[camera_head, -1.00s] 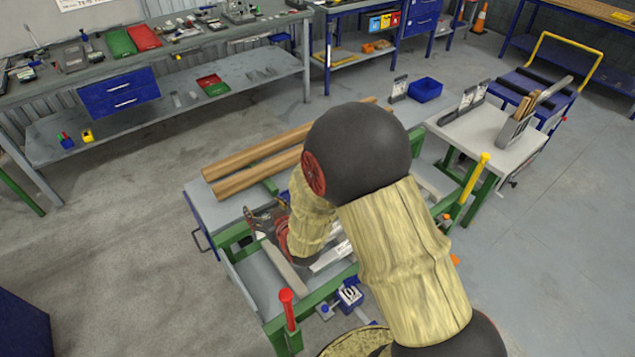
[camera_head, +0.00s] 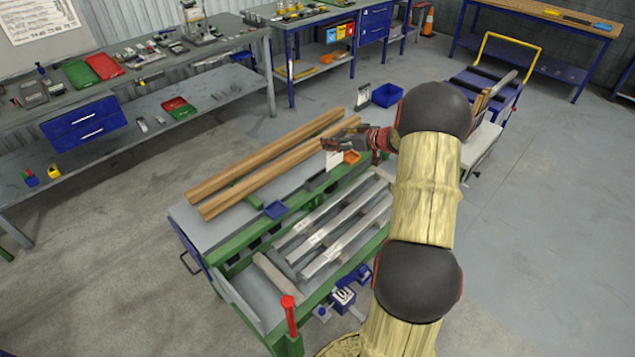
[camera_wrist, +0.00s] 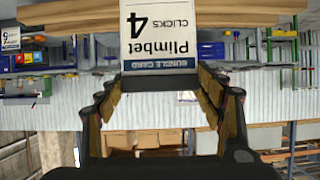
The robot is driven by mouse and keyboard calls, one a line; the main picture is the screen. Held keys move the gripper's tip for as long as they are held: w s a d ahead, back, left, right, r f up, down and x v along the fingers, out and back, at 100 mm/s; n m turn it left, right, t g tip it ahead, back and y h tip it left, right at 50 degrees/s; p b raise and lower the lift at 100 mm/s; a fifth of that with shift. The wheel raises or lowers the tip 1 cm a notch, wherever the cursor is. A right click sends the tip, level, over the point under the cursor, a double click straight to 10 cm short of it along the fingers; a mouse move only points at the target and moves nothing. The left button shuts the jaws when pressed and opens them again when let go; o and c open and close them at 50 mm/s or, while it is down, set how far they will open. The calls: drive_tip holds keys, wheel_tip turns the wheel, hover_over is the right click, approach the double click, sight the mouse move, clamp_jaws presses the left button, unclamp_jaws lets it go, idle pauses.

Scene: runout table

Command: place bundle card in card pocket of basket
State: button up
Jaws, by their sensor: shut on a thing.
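The bundle card (camera_wrist: 160,35) is white with a dark blue band and shows upside down in the wrist view, reading "Plimbet 4 clicks". My gripper (camera_wrist: 158,88) is shut on its lower end, with a finger at each side. In the head view the card (camera_head: 333,160) hangs below my gripper (camera_head: 340,144), near the far end of the bench and the wooden bars. A grey holder with a white card (camera_head: 364,96) stands beyond, beside a blue bin (camera_head: 387,95). I cannot tell which container is the basket, and no card pocket shows clearly. My arm hides part of the right side table.
A red-topped post (camera_head: 288,302) rises at the front. A blue cart (camera_head: 515,90) stands behind the side table (camera_head: 482,148).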

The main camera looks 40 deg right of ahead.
drive_tip(key=s+d, duration=0.4)
drive_tip(key=d, duration=0.2)
drive_tip(key=w+a+f+b, duration=0.4)
drive_tip(key=w+a+f, duration=0.4)
drive_tip(key=w+f, duration=0.3)
wheel_tip(320, 180, down, 2)
drive_tip(key=shift+w+f+b, duration=0.1)
drive_tip(key=shift+w+b, duration=0.3)
drive_tip(key=o, duration=1.1)
drive_tip(key=shift+f, duration=0.1)
drive_tip(key=shift+o, duration=0.2)
